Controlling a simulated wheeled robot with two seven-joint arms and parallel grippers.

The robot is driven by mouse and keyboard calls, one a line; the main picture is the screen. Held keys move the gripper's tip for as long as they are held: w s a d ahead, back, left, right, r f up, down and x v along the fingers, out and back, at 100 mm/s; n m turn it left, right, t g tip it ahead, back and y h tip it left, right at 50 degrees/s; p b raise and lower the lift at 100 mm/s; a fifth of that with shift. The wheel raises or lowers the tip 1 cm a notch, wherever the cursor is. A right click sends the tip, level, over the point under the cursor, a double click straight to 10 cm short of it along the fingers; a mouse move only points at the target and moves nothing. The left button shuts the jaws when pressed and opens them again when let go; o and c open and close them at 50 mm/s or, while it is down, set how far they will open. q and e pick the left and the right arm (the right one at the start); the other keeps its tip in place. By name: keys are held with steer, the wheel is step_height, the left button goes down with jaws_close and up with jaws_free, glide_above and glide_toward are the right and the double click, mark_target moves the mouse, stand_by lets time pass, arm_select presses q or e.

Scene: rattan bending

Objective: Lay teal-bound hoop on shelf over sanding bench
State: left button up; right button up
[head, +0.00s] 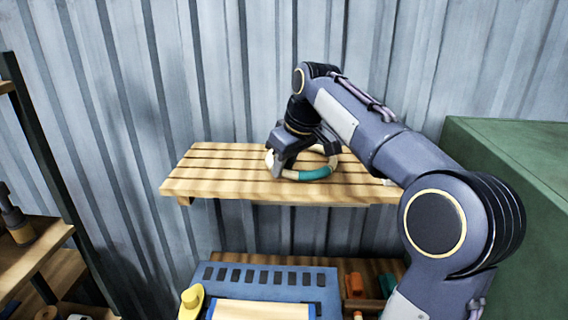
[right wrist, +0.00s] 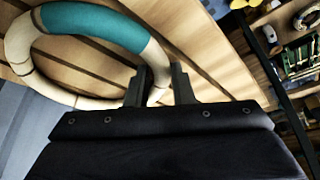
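The hoop (head: 316,174) is pale rattan with a teal binding on part of its ring. It is at the wooden slatted shelf (head: 225,186), near its middle, close over or on the slats; I cannot tell if it bears fully on them. My right gripper (head: 278,170) reaches down from above at the hoop's left side. In the right wrist view the hoop (right wrist: 92,22) fills the left part, and its pale rim passes between the two fingers of my right gripper (right wrist: 160,80), which appear shut on it. My left gripper is not in view.
Below the shelf is a bench with a blue slotted machine (head: 265,277) and a yellow item (head: 191,300). A green cabinet (head: 520,150) stands at right, a dark-framed rack (head: 45,150) at left. The shelf's left part is bare. Corrugated wall behind.

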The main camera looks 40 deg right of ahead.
steer(key=o, duration=0.4)
steer(key=a+v, duration=0.1)
steer(key=v, duration=1.1)
steer(key=s+a+f+m+y, duration=0.1)
steer(key=s+a+f, duration=0.4)
steer(key=f, duration=0.4)
steer(key=s+a+f+m+y, duration=0.1)
steer(key=s+a+f, duration=0.5)
steer(key=s+f, duration=0.2)
steer(key=s+a+f+m+t+y, duration=0.1)
steer(key=s+a+f, duration=0.4)
steer(key=f, duration=0.7)
steer(key=shift+s+a+m, duration=0.35)
steer(key=shift+s+m, duration=0.05)
steer(key=shift+s, duration=0.25)
